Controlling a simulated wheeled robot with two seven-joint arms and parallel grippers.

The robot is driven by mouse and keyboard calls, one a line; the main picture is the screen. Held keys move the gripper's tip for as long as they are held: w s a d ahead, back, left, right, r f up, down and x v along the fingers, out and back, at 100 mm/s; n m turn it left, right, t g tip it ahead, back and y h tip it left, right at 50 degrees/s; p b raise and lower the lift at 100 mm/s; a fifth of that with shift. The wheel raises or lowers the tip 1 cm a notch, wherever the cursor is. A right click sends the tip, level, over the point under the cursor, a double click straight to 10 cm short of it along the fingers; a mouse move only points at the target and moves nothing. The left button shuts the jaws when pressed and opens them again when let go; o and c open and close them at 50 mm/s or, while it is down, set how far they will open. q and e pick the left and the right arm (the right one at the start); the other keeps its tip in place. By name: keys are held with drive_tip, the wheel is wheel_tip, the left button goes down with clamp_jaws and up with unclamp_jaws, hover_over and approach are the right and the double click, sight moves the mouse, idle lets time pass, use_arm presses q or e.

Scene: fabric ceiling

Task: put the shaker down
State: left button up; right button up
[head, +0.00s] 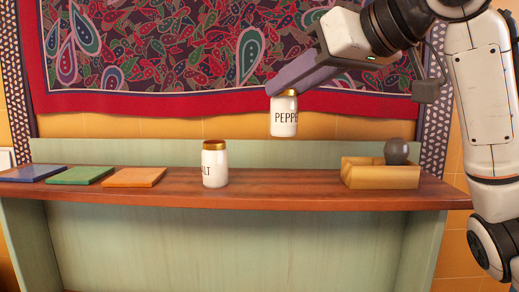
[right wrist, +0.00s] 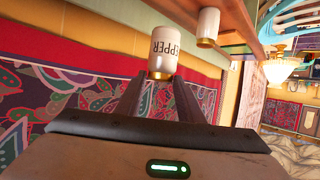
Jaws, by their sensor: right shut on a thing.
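The pepper shaker (head: 284,117), white with black lettering and a gold lid, hangs upright in the air above the wooden counter (head: 290,197). My right gripper (head: 287,88) is shut on its lid from above. In the right wrist view, the pepper shaker (right wrist: 165,53) sits between the fingertips (right wrist: 160,85). The white salt shaker (head: 215,165) with a gold lid stands upright on the counter, left of and below the held shaker. It also shows in the right wrist view (right wrist: 208,26). My left gripper is out of view.
Blue (head: 32,173), green (head: 80,175) and orange (head: 134,177) flat squares lie at the counter's left. A yellow wooden tray (head: 380,174) with a dark round object (head: 397,151) stands at the right. The counter is clear between the salt shaker and the tray.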

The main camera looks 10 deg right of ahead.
wheel_tip(320, 180, down, 9)
drive_tip(key=shift+s+r+b, duration=0.1)
drive_tip(key=shift+r+b, duration=0.05)
drive_tip(key=shift+b, duration=0.3)
drive_tip(key=o, duration=1.1)
drive_tip(key=shift+s+d+r, duration=0.1)
drive_tip(key=shift+s+r, duration=0.05)
drive_tip(key=shift+s, duration=0.05)
drive_tip(key=v, duration=1.1)
drive_tip(key=shift+s+d+b, duration=0.15)
drive_tip(key=shift+s+b, duration=0.15)
drive_tip(key=shift+b, duration=0.05)
